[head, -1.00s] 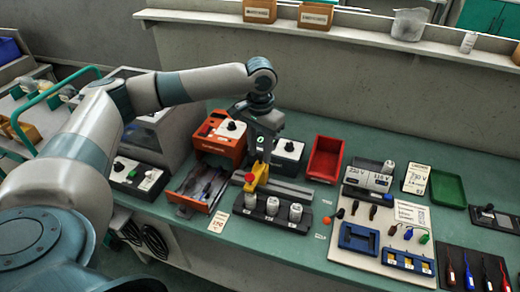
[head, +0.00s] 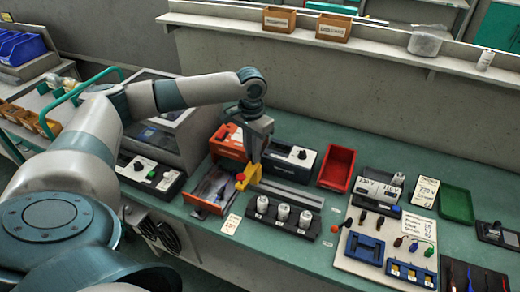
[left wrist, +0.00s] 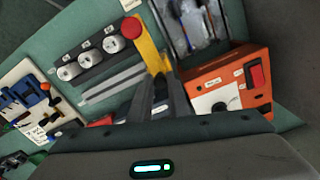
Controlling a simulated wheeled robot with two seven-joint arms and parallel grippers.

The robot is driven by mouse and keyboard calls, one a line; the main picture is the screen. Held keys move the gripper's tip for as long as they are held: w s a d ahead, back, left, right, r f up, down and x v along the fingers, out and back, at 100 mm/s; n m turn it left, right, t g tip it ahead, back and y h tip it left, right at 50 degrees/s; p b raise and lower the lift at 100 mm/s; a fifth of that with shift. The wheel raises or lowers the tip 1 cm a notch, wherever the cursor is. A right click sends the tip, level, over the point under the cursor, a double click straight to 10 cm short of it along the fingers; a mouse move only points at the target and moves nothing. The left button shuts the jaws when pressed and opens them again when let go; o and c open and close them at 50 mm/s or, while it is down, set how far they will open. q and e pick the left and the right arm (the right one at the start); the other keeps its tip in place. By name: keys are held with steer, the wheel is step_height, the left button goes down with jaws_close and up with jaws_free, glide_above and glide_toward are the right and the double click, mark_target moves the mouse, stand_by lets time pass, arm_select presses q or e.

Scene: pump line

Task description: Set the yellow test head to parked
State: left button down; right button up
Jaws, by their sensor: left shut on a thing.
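The yellow test head (head: 249,176) has a red knob (head: 240,177) on its front end. It stands at the left end of a grey rail (head: 290,193), left of the black block (head: 283,222) with three pale cylinders. My left gripper (head: 257,158) points down and is shut on the test head. In the left wrist view the yellow head (left wrist: 150,48) runs out from between my gripper fingers (left wrist: 164,95), with the red knob (left wrist: 131,27) at its far end beside the nearest cylinder. Any parked mark is not readable. My right gripper is not seen.
A black and white box (head: 291,158) is behind the rail. A red tray (head: 337,168) is to its right. Bare green bench lies in front of the block.

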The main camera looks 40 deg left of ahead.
arm_select(q)
steer(key=shift+a+r, duration=0.1)
steer(key=shift+a, duration=0.05)
steer(key=c, duration=2)
jaws_free()
steer(key=o, duration=0.3)
steer(key=shift+a, duration=0.15)
steer(key=shift+o, duration=0.2)
steer(key=shift+r, duration=0.15)
steer(key=shift+r+b, duration=0.3)
steer(key=shift+r, duration=0.3)
step_height(320, 180, up, 16)
steer(key=b, duration=0.2)
steer(key=shift+b, duration=0.4)
steer(key=shift+s+f, duration=0.1)
steer(key=shift+f, duration=0.05)
